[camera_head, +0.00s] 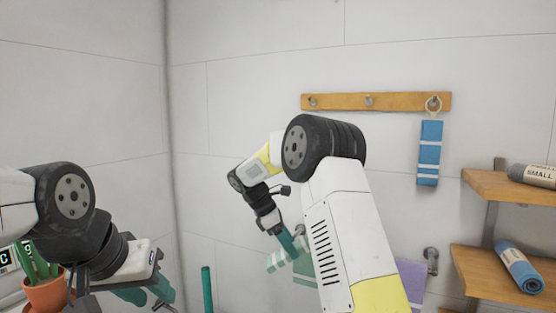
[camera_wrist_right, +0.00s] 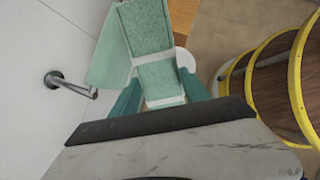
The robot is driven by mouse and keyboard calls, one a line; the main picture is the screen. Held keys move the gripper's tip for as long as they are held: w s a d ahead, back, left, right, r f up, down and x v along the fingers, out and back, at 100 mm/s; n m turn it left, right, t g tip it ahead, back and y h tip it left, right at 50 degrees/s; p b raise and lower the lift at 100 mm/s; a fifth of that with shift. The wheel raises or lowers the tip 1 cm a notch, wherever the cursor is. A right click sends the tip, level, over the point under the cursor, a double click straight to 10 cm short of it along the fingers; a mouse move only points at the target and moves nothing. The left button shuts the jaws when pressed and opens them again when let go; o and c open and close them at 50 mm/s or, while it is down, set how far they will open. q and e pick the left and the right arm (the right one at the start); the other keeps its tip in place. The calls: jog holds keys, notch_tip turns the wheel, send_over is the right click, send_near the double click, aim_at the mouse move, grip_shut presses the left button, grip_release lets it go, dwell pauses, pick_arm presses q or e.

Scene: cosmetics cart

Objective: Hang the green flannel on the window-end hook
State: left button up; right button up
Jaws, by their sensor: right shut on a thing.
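The green flannel (camera_head: 290,262), pale green with white bands, hangs from my right gripper (camera_head: 287,240) in front of the wall, below and left of the hook rail. In the right wrist view the flannel (camera_wrist_right: 160,80) is between the two teal fingers, which are shut on it. The wooden rail (camera_head: 340,102) has a left hook (camera_head: 313,103), a middle hook (camera_head: 369,101) and a right hook (camera_head: 433,104). The left and middle hooks are bare. No window shows. My left gripper (camera_head: 146,293) is at lower left, its opening unclear.
A blue striped flannel (camera_head: 429,155) hangs by a loop on the right hook. Wooden shelves (camera_head: 515,190) at right hold rolled towels (camera_head: 519,267). A purple cloth (camera_head: 410,282) is near a metal wall peg (camera_head: 431,259). A potted cactus (camera_head: 45,293) stands at lower left.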

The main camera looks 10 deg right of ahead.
jog(key=w+r+n+t+h, duration=0.2)
jog(key=r+n+t, duration=0.3)
jog(key=r, duration=0.9)
jog(key=shift+w+n+t, duration=0.4)
jog(key=shift+w+n, duration=0.2)
jog(key=shift+n, duration=0.6)
notch_tip(320, 180, up, 17)
jog(key=n+t, duration=0.4)
jog(key=t, duration=0.1)
jog(key=shift+w+n+t+y, duration=0.1)
jog(key=shift+n+t+y, duration=0.2)
jog(key=shift+y, duration=0.1)
jog(key=x, duration=0.3)
jog(key=r+x, duration=0.1)
jog(key=x, duration=0.6)
jog(key=shift+w+d+r, duration=0.2)
jog(key=shift+w+d, duration=0.2)
jog(key=shift+w, duration=0.1)
jog(key=shift+f, duration=0.15)
jog(key=o, duration=1.4)
jog(key=shift+o, duration=0.2)
